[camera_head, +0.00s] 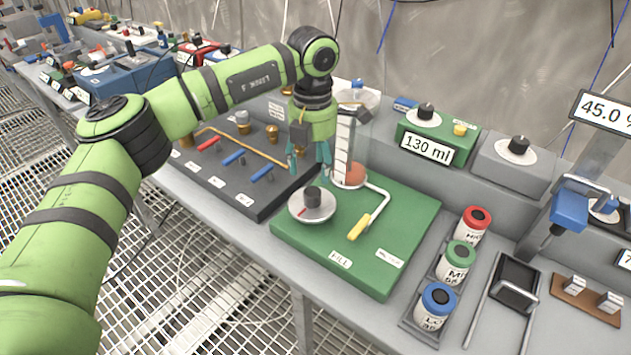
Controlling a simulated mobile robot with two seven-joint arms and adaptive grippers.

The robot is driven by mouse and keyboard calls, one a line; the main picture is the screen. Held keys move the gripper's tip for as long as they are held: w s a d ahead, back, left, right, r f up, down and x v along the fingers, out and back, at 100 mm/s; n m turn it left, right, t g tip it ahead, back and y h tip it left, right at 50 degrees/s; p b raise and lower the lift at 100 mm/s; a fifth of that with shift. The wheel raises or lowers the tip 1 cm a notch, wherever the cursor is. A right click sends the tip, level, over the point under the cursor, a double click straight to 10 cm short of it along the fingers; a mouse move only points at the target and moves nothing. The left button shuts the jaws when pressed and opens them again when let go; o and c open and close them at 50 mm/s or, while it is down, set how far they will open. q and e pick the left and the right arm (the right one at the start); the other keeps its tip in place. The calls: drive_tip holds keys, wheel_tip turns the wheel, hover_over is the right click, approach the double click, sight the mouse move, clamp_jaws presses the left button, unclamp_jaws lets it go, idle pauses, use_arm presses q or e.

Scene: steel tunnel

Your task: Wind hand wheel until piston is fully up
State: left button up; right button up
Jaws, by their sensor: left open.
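The hand wheel (313,206) is a silver disc with a black knob on top, at the left of a green base plate (398,240) on the bench. Behind it stands a clear cylinder (342,150) with a scale. An orange-red piston (351,175) shows low in the cylinder, which my gripper partly hides. My left gripper (309,165) is open and empty, pointing down just above and behind the hand wheel, apart from its knob. A bent metal lever with a yellow grip (359,227) lies to the right of the wheel. My right gripper is not in view.
A green box (440,140) behind reads 130 ml. A rack with red, green and blue capped bottles (460,262) stands to the right. A dark valve panel (222,172) with red and blue handles lies to the left, below my forearm.

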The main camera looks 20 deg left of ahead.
sight(313, 191)
use_arm(q)
wheel_tip(313, 191, down, 6)
drive_tip(key=shift+s+d+f+p, duration=0.1)
drive_tip(key=shift+f+p, duration=0.15)
drive_tip(key=shift+p, duration=0.4)
drive_tip(key=c, duration=1.1)
